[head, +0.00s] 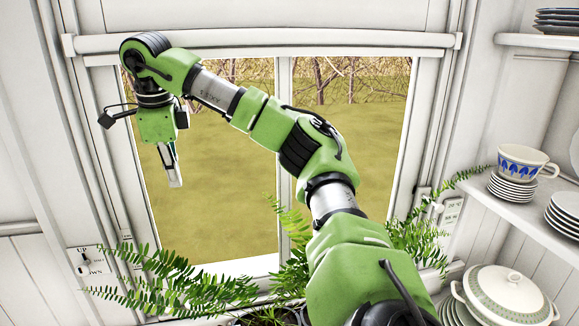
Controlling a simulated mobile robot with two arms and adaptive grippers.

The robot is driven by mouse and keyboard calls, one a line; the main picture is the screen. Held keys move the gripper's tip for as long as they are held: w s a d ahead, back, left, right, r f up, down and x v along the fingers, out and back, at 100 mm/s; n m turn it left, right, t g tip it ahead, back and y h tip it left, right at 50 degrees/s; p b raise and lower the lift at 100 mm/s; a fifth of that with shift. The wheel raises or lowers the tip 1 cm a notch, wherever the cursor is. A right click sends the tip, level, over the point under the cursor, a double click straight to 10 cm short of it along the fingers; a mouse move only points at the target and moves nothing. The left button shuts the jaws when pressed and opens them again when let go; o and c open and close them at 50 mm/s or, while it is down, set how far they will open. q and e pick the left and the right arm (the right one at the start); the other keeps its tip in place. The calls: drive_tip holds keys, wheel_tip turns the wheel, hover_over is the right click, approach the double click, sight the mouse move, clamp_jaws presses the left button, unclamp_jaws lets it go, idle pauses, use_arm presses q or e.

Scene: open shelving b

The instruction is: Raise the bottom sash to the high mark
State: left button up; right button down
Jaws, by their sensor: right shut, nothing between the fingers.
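The window's bottom sash (284,95) is a white frame with glass and a vertical bar, seen behind my arm. Its white lower rail (235,267) shows low down above the ferns, so it looks down, but ferns and my arm hide part of it. I cannot make out a high mark. My right gripper (174,178) points down in front of the left pane, shut and empty. Whether it touches the glass I cannot tell. My left gripper is out of view.
A switch plate marked UP (88,262) is on the wall at lower left. Green ferns (185,290) crowd the sill. Shelves at right hold a blue-patterned cup (522,160), plates (565,212) and a lidded tureen (507,293). A white bar (265,39) crosses above the window.

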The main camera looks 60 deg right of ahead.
drive_tip(key=shift+r, duration=1.35)
drive_tip(key=c, duration=2.4)
unclamp_jaws()
drive_tip(key=shift+c, duration=0.2)
wheel_tip(320, 180, up, 12)
drive_tip(key=s+a, duration=0.1)
drive_tip(key=a, duration=0.1)
drive_tip(key=shift+s+f, duration=0.15)
drive_tip(key=shift+s, duration=0.1)
drive_tip(key=shift+f, duration=0.1)
